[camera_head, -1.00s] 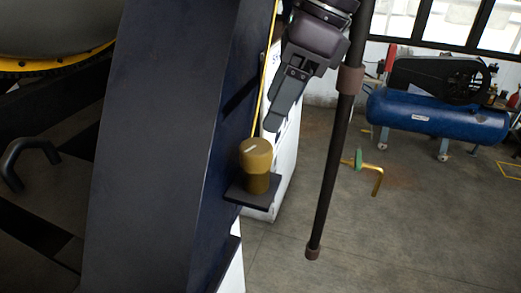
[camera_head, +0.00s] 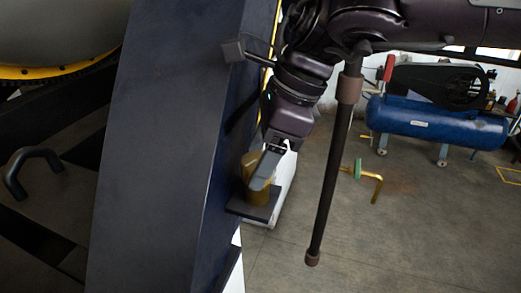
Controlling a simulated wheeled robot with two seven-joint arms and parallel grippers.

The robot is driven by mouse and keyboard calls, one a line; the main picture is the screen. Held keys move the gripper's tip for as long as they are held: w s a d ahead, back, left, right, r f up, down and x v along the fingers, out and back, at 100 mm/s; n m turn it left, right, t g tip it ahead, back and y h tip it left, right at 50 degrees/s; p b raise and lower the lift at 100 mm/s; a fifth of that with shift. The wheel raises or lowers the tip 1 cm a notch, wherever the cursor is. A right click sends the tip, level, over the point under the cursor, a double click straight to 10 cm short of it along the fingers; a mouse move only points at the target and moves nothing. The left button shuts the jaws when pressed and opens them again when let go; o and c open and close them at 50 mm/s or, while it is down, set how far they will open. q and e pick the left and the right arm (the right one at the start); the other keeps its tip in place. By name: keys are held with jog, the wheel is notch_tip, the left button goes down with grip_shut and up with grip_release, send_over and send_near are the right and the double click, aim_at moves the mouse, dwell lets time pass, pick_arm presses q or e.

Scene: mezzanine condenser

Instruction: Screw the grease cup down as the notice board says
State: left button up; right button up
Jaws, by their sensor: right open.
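The brass-coloured grease cup (camera_head: 249,168) stands upright on a small dark shelf (camera_head: 250,208) that sticks out from the dark blue slanted column (camera_head: 160,150). My right gripper (camera_head: 264,172) comes down from above, open, with a grey finger in front of the cup and hiding part of it. Whether the fingers touch the cup cannot be told. The other finger is hidden. My left gripper is not in view. The notice board's text is not readable in this view.
A dark vertical pipe (camera_head: 330,180) hangs close to the right of my arm. A yellow pipe with a green valve (camera_head: 358,168) and a blue compressor tank (camera_head: 430,121) stand farther back. A dark bent handle (camera_head: 30,170) is at left. Floor at lower right is clear.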

jog(key=c, duration=1)
jog(key=m+t+b, duration=0.1)
jog(key=m+b, duration=0.1)
jog(key=m, duration=0.1)
jog(key=shift+s+m, duration=0.1)
jog(key=shift+m, duration=0.3)
jog(key=m+t, duration=0.1)
jog(key=m, duration=0.1)
jog(key=m+t+b, duration=0.1)
jog(key=m, duration=0.1)
jog(key=shift+s+a+m+h, duration=0.1)
jog(key=shift+m+h, duration=0.2)
jog(key=m+t, duration=0.1)
jog(key=m, duration=0.1)
jog(key=shift+m+h, duration=0.4)
jog(key=shift+a+r+m+h, duration=0.1)
jog(key=shift+m+h, duration=0.2)
jog(key=shift+m, duration=0.5)
jog(key=shift+s+m+t+h+p, duration=0.1)
jog(key=shift+m+t+h+p, duration=0.45)
jog(key=shift+m, duration=0.65)
jog(key=shift+m+h+p, duration=0.25)
jog(key=shift+m+p, duration=0.35)
jog(key=shift+m, duration=0.3)
